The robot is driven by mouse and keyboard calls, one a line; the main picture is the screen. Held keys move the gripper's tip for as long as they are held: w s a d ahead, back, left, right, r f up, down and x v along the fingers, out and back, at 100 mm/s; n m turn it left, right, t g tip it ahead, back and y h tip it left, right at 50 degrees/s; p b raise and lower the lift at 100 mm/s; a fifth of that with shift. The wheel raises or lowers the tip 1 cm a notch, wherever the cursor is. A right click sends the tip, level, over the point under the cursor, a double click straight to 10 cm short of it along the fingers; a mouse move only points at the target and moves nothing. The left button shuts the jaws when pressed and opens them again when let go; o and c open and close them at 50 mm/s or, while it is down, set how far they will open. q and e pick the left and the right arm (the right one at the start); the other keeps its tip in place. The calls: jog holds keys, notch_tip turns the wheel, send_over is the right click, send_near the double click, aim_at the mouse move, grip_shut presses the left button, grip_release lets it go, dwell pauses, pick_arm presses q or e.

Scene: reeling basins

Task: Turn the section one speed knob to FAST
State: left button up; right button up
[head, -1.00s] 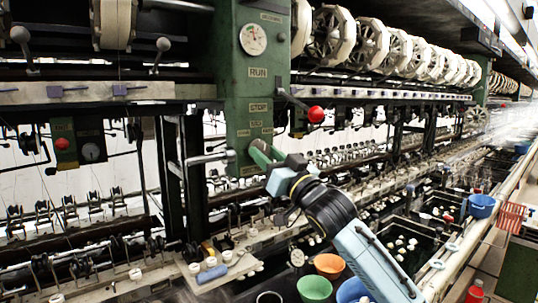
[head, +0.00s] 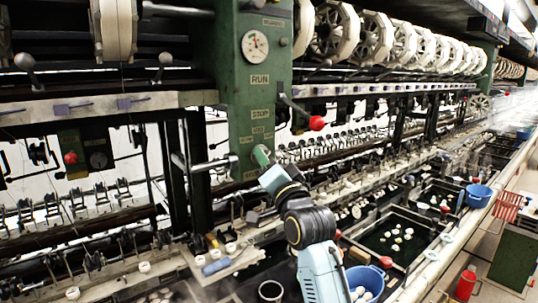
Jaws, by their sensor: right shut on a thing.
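The green section post (head: 232,90) stands left of centre, with a round gauge, a RUN label (head: 260,79), a STOP label and smaller labels lower down that I cannot read clearly. I cannot read the knob's setting. My left gripper is not in view.
A lever with a red ball (head: 316,123) sticks out right of the post, above my wrist. A metal pipe (head: 208,164) runs to the post's left side. Basins with white cocoons, a blue bowl (head: 478,195) and a red bottle (head: 466,283) lie at the right.

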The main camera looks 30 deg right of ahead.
jog(key=shift+r+m, duration=0.3)
jog(key=shift+r, duration=0.1)
jog(key=o, duration=0.7)
jog(key=shift+a, duration=0.1)
jog(key=shift+o, duration=0.9)
jog(key=shift+f, duration=0.25)
jog(key=b+v, duration=0.2)
jog(key=v, duration=1.1)
jog(key=shift+s+a, duration=0.1)
jog(key=shift+a, duration=0.05)
